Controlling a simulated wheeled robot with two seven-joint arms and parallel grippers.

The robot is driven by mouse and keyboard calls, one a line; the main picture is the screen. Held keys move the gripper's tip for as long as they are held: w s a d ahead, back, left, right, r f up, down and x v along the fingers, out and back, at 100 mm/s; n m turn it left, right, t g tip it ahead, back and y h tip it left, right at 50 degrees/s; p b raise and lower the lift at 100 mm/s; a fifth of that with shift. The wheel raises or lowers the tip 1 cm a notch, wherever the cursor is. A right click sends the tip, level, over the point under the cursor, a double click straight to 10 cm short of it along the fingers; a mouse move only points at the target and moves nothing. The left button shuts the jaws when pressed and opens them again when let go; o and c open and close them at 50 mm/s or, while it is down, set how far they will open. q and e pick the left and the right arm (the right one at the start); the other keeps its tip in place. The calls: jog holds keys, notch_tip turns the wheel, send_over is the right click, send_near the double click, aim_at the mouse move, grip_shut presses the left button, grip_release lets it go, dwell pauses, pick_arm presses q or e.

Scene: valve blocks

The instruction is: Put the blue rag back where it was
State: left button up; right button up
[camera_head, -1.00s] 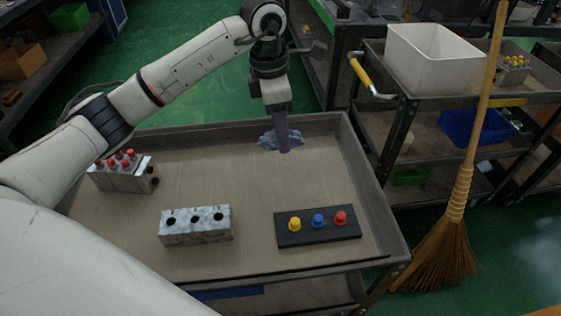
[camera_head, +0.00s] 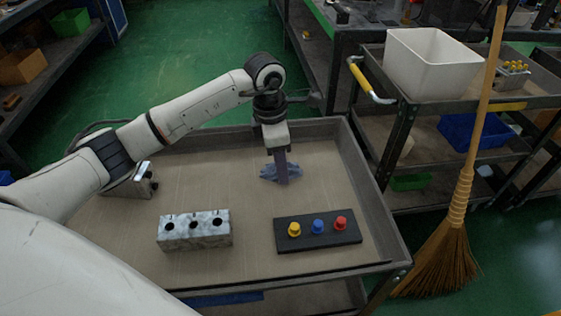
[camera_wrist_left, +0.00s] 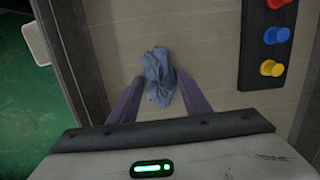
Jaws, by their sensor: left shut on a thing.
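The blue rag (camera_head: 270,173) is a crumpled cloth at the back of the cart's tray, towards the right. My left gripper (camera_head: 283,181) reaches down onto it from above and is shut on it. In the left wrist view the rag (camera_wrist_left: 158,75) shows between the two purple fingers of the gripper (camera_wrist_left: 154,92). I cannot tell whether the rag touches the tray surface. My right gripper is not in view.
A black board (camera_head: 318,240) with yellow, blue and red knobs lies at front right. A grey block with three holes (camera_head: 195,239) stands at front middle. Another block (camera_head: 138,184) is partly behind my left arm. The tray has a raised rim (camera_head: 366,177).

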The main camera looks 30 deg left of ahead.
aim_at(274, 165)
pick_arm(q)
jog(key=o, duration=0.9)
jog(key=r, duration=0.8)
jog(key=s+a+r, duration=0.1)
jog(key=r, duration=0.3)
jog(key=shift+r+p, duration=0.15)
jog(key=shift+p, duration=0.15)
